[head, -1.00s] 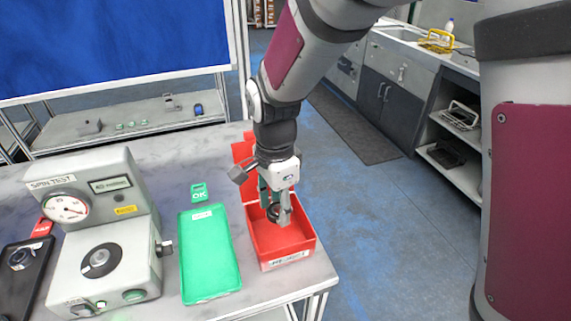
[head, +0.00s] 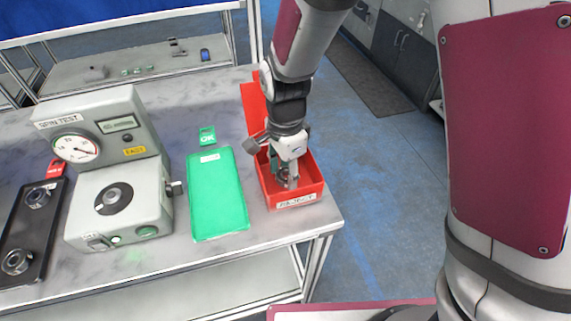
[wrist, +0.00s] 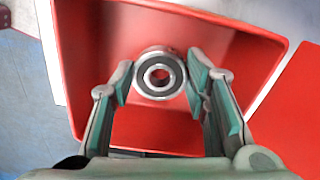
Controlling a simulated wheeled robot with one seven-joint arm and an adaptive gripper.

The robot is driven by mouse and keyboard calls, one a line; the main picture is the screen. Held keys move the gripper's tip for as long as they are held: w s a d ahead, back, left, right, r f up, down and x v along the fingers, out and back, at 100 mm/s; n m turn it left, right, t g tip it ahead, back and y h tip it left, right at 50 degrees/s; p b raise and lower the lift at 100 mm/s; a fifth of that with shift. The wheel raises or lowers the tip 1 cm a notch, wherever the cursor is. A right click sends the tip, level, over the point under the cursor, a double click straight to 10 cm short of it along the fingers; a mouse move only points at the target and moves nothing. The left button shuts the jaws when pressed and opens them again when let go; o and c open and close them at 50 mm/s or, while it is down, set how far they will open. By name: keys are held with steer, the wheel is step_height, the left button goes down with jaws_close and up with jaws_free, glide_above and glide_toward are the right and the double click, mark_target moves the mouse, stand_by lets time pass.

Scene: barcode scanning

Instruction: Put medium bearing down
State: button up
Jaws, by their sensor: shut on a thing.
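My gripper (head: 287,180) reaches down into the red bin labelled REJECT (head: 296,201). In the wrist view, my gripper (wrist: 160,82) has its green-padded fingers shut on the sides of a metal bearing (wrist: 160,74), a ring with a dark seal and an open centre. The bearing is inside the walls of the red bin (wrist: 155,137), over its floor. I cannot tell whether it touches the floor. In the head view the fingers and the bin wall partly hide it.
A green tray (head: 218,200), empty, lies left of the bin with a green OK tag (head: 207,136) behind it. The spin-test machine (head: 117,165) stands further left. A black tray (head: 36,228) at far left holds two bearings. The table's front edge is close to the bin.

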steer(key=shift+f, duration=0.45)
steer(key=o, duration=1.3)
steer(key=shift+c, duration=0.2)
steer(key=shift+r, duration=0.1)
step_height(320, 180, up, 13)
steer(key=s+d+r+n+t+y, duration=0.1)
steer(key=s+d+r+n, duration=0.2)
steer(key=d+r, duration=0.25)
steer(key=s+d+r+n+t, duration=0.1)
steer(key=s+d+r+n, duration=0.25)
steer(key=d, duration=0.25)
steer(key=s+d+r+n+t+h, duration=0.1)
steer(key=s+d+r+n+t, duration=0.2)
steer(key=s+d+n, duration=0.3)
steer(key=shift+s+d+p, duration=0.4)
steer(key=shift+s+d, duration=0.2)
steer(key=shift+s, duration=1.4)
